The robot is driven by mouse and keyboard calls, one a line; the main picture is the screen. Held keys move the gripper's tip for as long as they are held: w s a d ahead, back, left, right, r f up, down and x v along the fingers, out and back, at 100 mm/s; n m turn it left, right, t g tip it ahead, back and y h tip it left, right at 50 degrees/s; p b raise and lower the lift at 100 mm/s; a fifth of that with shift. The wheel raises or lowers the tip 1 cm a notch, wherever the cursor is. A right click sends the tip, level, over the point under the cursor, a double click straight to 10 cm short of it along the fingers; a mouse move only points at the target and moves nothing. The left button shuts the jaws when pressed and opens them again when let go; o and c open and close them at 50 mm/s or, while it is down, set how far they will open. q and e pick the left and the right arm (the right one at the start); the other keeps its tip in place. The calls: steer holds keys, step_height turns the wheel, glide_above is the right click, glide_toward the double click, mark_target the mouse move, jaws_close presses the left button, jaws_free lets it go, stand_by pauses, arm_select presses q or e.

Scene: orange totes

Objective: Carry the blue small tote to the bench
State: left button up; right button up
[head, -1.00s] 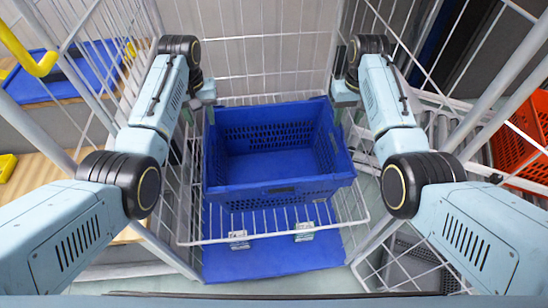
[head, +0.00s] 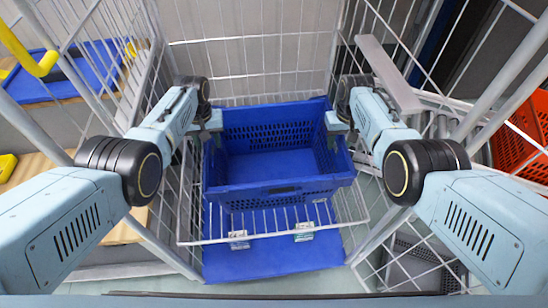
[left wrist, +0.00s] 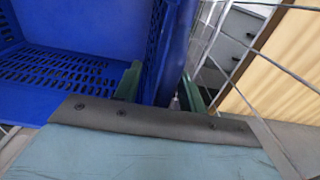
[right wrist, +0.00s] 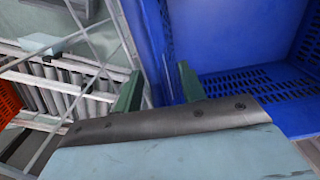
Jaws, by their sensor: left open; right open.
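The blue small tote (head: 272,165) is empty and sits upright on a wire shelf of a cage trolley in the head view. My left gripper (head: 208,130) is at its left side wall. In the left wrist view the green fingers (left wrist: 160,88) stand apart on either side of the tote wall (left wrist: 150,50). My right gripper (head: 336,128) is at the right side wall. In the right wrist view its green fingers (right wrist: 158,88) are apart, with the tote wall (right wrist: 158,45) between them. Both grippers are open; whether any finger touches the wall is unclear.
White wire mesh (head: 250,45) encloses the tote at the back and sides. The shelf's front wire edge (head: 275,236) is low. A blue sheet (head: 270,262) lies beneath. An orange tote (head: 520,135) is at the right; a wooden surface (head: 30,175) is at the left.

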arm_select(q)
steer(key=shift+c, duration=0.2)
arm_select(e)
steer(key=shift+c, duration=0.2)
arm_select(q)
jaws_close()
arm_select(e)
jaws_close()
arm_select(q)
steer(key=shift+r, duration=0.1)
arm_select(e)
steer(key=shift+r, duration=0.15)
